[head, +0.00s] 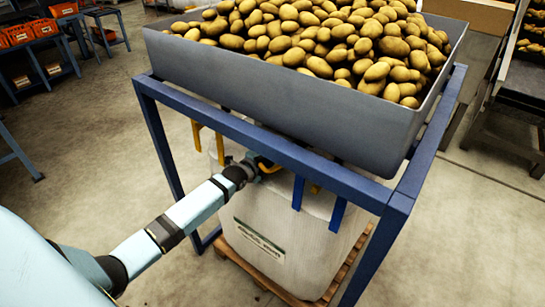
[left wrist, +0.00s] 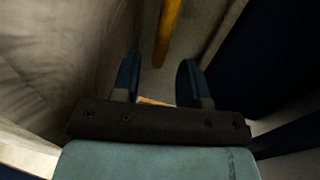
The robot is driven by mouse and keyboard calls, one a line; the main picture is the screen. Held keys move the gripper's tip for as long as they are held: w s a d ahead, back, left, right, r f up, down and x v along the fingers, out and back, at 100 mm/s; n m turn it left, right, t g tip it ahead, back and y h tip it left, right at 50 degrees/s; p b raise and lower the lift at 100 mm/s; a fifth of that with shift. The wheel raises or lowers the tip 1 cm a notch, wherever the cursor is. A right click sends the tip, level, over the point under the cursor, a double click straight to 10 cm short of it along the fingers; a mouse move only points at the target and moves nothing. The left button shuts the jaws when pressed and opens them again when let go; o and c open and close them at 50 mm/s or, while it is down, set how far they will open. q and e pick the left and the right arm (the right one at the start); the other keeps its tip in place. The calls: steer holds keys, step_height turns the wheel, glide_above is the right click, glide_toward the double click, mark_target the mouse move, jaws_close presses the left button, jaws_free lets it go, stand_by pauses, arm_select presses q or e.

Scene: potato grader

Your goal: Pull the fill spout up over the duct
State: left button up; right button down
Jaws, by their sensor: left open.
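A white bulk bag (head: 285,240) with a printed label stands under the potato hopper (head: 270,75). Its upper part is partly hidden by the hopper and frame. I cannot make out the fill spout or the duct in either view. My left gripper (head: 268,166) reaches in under the frame's front beam, at the top of the bag. In the left wrist view its two fingers (left wrist: 158,78) are apart with nothing clearly held between them. A yellow strap or bar (left wrist: 167,32) shows beyond the fingertips, with pale fabric (left wrist: 60,60) to the left. My right gripper is not in view.
The blue frame (head: 270,145) carries the hopper, full of potatoes (head: 320,40), close above my left gripper. Blue straps or bars (head: 298,192) hang beside it. A wooden pallet (head: 335,285) lies under the bag. Orange crates (head: 45,27) stand far left; floor (head: 90,130) there is clear.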

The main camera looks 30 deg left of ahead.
arm_select(q)
steer(key=shift+x, duration=1.15)
steer(key=shift+d, duration=0.1)
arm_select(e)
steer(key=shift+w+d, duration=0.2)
